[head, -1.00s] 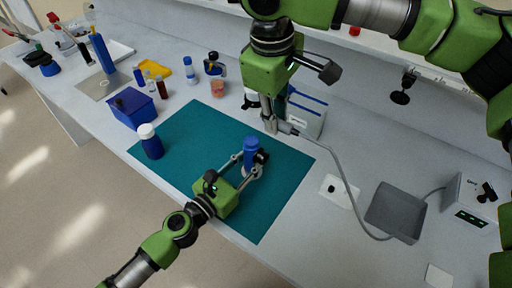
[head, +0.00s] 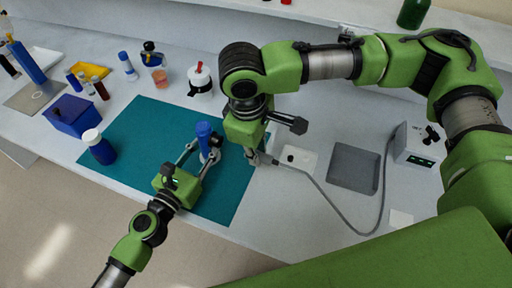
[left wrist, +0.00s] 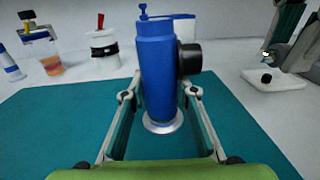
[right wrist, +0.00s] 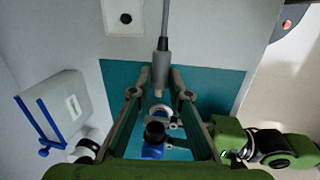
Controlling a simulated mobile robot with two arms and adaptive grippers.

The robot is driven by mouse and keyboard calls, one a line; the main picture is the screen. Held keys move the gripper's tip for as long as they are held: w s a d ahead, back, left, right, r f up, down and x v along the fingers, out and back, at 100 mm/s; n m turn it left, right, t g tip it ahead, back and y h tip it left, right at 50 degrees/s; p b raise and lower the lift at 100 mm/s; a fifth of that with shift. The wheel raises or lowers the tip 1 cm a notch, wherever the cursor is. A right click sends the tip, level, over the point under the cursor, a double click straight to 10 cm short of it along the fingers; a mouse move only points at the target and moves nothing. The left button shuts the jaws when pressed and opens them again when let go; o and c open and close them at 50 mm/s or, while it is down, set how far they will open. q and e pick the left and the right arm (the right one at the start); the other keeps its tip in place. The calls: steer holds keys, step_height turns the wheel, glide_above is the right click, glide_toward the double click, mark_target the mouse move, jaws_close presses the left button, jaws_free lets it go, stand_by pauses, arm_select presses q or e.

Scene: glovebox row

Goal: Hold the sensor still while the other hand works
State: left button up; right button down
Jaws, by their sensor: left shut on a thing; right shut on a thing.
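The blue sensor (head: 204,132), a cylinder with a black side port (left wrist: 189,59) and a silver base ring, is upright over the teal mat. My left gripper (head: 203,150) is shut on it from both sides; I cannot tell whether its base touches the mat. The sensor's black port also shows in the right wrist view (right wrist: 155,132). My right gripper (right wrist: 161,93) is shut on a grey cable plug (right wrist: 161,65), to the right of the sensor in the head view. The plug's tip points toward the sensor and is apart from it.
The cable runs from a white box with a green display (head: 416,146) past a grey tray (head: 345,178). A white plate (head: 297,152) lies beside my right gripper. A white-capped blue bottle (head: 100,148) and a blue bin (head: 75,118) stand left. The mat's left part is clear.

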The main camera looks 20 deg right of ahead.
steer(key=shift+w+a, duration=0.9)
steer(key=shift+a, duration=0.25)
steer(key=shift+w+a, duration=0.9)
steer(key=shift+a, duration=0.25)
steer(key=shift+w+a, duration=0.95)
steer(key=shift+a, duration=0.25)
stand_by(0.3)
steer(key=c, duration=1.8)
jaws_free()
steer(key=shift+r, duration=0.15)
steer(key=r, duration=0.4)
steer(key=a+r, duration=0.1)
steer(key=r, duration=0.2)
steer(key=s+r, duration=0.1)
steer(key=r, duration=0.3)
steer(key=shift+s+a+r, duration=0.1)
steer(key=shift+a+r, duration=0.15)
steer(key=shift+r, duration=0.1)
